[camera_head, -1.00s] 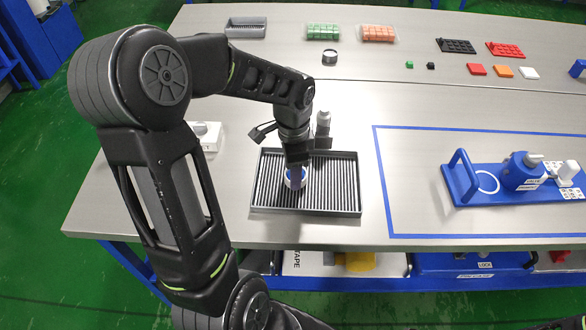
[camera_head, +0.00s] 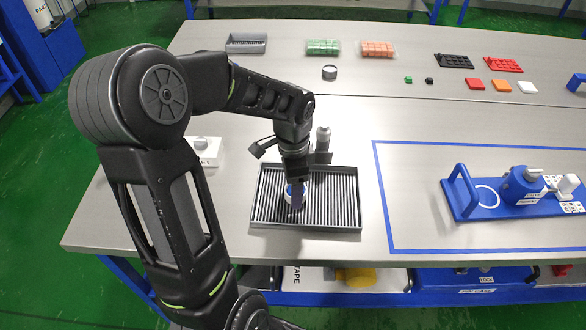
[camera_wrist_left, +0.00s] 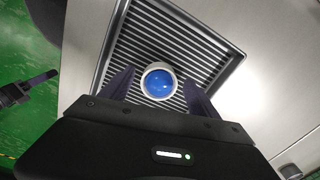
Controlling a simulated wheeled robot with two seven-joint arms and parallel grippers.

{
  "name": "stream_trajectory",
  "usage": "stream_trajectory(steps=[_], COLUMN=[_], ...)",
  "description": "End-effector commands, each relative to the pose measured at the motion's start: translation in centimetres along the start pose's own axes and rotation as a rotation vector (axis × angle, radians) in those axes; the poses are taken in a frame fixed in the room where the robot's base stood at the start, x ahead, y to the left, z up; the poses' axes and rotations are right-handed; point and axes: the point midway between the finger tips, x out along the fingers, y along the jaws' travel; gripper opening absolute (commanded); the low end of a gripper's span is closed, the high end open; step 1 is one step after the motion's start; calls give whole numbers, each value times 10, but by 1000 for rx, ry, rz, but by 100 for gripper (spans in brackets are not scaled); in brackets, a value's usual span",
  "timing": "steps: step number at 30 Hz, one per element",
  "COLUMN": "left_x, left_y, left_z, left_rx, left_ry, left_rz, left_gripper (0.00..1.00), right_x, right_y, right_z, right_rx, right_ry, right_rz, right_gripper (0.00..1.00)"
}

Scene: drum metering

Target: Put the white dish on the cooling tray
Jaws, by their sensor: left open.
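The white dish (camera_wrist_left: 158,82) with blue contents stands on the ribbed floor of the grey cooling tray (camera_wrist_left: 219,42), as the left wrist view shows. In the head view the dish (camera_head: 288,192) is partly hidden behind my left gripper (camera_head: 298,200). The cooling tray (camera_head: 335,228) lies near the front edge of the table. In the left wrist view the fingers of my left gripper (camera_wrist_left: 158,90) are spread apart on either side of the dish, with gaps showing between them and its rim. My right gripper is in neither view.
A white box (camera_head: 207,151) stands left of the tray. A blue fixture (camera_head: 512,198) sits inside a blue taped outline at right. A small round tin (camera_head: 329,72) and several coloured blocks are farther back. The table between tray and tape is clear.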

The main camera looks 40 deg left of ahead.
Motion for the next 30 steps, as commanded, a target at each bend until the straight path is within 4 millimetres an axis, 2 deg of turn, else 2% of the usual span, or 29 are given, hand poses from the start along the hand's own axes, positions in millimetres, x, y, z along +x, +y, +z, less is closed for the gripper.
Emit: stream_trajectory(steps=[5,12,18,23,30], left_x=[-24,-75,-107,-118,-118], left_y=[-1,-1,-1,0,0], left_z=[-1,-1,-1,-1,0], left_rx=[0,0,1,1,1], left_ry=[4,4,2,2,1], left_rz=[-5,-6,-3,-1,-1], left_gripper=[70,70,70,70,70], right_x=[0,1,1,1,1], right_y=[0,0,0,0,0], right_z=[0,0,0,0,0], right_rx=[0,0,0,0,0], right_ry=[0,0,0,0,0], right_rz=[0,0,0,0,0], right_gripper=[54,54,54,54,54])
